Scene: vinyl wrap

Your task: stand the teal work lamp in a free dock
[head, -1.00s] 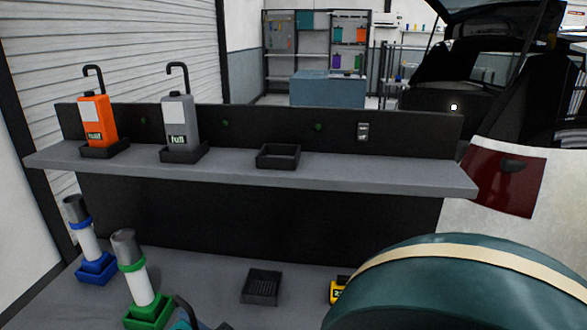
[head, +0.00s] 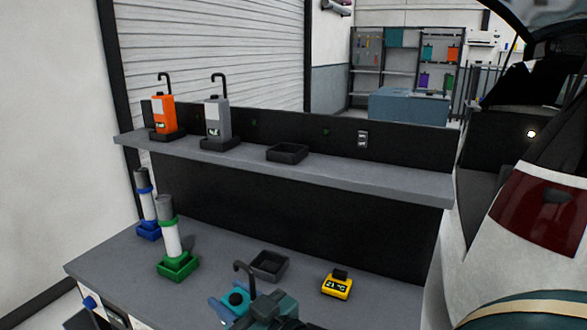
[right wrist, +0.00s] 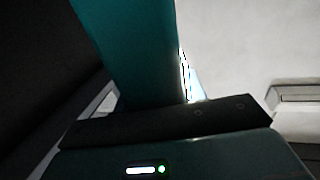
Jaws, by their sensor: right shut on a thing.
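The teal work lamp (head: 236,298), with a dark hook on top, is low in the head view over the bench. My right gripper (head: 262,308) is shut on it; the gripper's body hides part of the lamp. In the right wrist view the lamp (right wrist: 130,45) stands large and teal behind a dark gripper part. On the shelf, an empty black dock (head: 288,153) sits right of the orange lamp (head: 163,114) and the grey lamp (head: 217,122), each standing in a dock. My left gripper is not recognisable in view.
The lower bench (head: 215,250) bears a blue-based torch (head: 147,205), a green-based torch (head: 172,238), an empty dark tray (head: 268,266) and a yellow temperature meter (head: 337,286). The shelf (head: 360,180) overhangs it, with a black back panel. A car (head: 540,250) stands at right.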

